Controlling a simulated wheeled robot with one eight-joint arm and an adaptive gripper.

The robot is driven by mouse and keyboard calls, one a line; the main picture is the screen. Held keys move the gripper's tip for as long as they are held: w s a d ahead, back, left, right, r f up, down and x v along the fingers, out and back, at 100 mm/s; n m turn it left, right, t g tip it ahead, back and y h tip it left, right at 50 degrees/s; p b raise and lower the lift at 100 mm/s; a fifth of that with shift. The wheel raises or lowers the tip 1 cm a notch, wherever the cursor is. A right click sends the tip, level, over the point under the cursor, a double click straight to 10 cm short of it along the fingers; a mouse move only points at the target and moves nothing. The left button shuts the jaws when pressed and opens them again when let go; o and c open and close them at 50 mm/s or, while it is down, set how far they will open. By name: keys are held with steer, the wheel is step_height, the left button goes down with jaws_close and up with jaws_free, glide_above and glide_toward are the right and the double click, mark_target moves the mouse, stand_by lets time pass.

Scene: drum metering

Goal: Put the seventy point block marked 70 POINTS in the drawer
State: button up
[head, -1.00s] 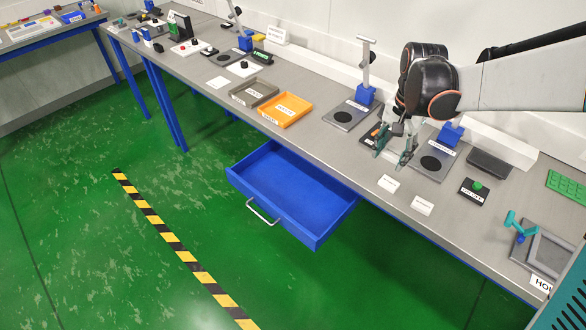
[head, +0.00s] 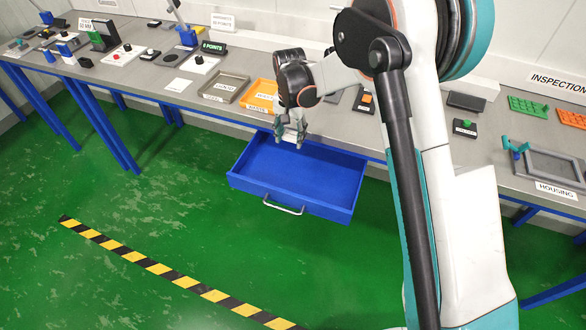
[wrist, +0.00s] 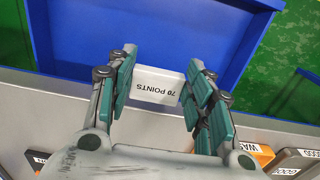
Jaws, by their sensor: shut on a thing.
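The white block marked 70 POINTS (wrist: 158,86) is between the fingers of my gripper (wrist: 155,90) in the wrist view, its label upside down there. My gripper (head: 291,140) is shut on it and hangs above the open blue drawer (head: 330,200), near the drawer's edge closest to the bench. In the wrist view the drawer's blue floor (wrist: 150,30) lies beyond the block.
An orange tray (head: 262,103) and a grey tray (head: 231,91) stand on the bench behind. The bench edge (wrist: 40,90) lies close to the drawer. A green button box (head: 465,127) stands to the right. Green floor is clear in front.

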mark_target(291, 175)
step_height(291, 175, down, 17)
steer(key=b, duration=0.5)
steer(key=shift+f, duration=0.1)
steer(key=shift+f, duration=0.15)
steer(key=o, duration=0.9)
